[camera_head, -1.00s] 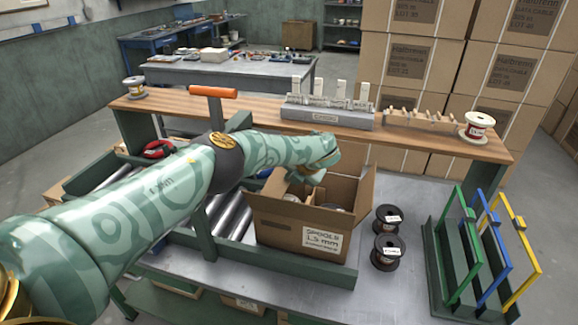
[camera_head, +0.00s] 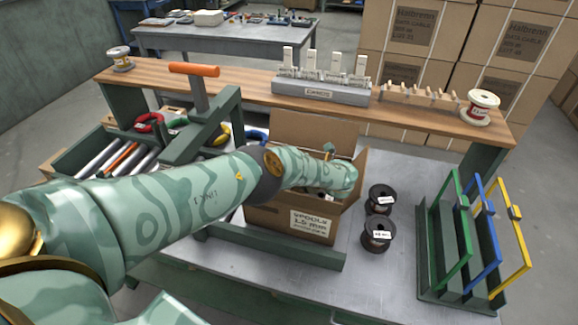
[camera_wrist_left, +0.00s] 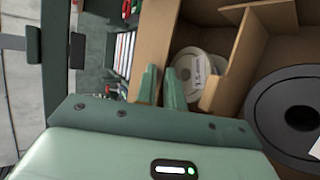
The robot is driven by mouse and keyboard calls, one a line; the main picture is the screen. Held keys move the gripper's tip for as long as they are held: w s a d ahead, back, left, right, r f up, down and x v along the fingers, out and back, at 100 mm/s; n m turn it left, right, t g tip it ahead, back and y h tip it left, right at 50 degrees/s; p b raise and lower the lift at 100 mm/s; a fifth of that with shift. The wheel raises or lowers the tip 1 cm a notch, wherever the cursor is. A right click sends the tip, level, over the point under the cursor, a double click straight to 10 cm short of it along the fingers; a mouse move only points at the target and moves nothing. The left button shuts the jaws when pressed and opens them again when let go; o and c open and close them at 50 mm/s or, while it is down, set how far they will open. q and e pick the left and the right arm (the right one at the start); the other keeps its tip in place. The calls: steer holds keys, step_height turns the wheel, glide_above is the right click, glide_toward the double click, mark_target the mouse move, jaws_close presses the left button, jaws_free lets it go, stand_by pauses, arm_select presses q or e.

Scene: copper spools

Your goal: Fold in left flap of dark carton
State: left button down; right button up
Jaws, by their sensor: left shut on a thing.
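The brown cardboard carton (camera_head: 265,221), labelled "SPOOLS 1.5 mm", stands open on the grey bench. Its far panel (camera_head: 312,135) rises upright; a panel also shows at the right edge (camera_head: 356,181). My left arm covers much of its opening and its left side. In the left wrist view, my left gripper (camera_wrist_left: 162,90) is shut on a cardboard flap (camera_wrist_left: 155,48) at the carton's edge. Beside it, a pale labelled spool (camera_wrist_left: 190,65) sits between cardboard dividers. How far the flap is tilted is hard to tell. My right gripper is not in view.
Black spools (camera_head: 377,233) stand just right of the carton. Coloured frames (camera_head: 478,240) stand farther right. A green rail (camera_head: 285,250) runs along the carton's front. A wooden shelf (camera_head: 240,88) crosses behind, and an orange-handled post (camera_head: 197,85) rises at left.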

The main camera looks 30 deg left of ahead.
arm_select(q)
steer(key=shift+s+f, duration=0.3)
steer(key=shift+f, duration=0.15)
steer(key=c, duration=1.5)
jaws_free()
steer(key=shift+w, duration=0.1)
steer(key=shift+w+a, duration=0.1)
steer(key=shift+a, duration=0.1)
steer(key=shift+w+r, duration=0.1)
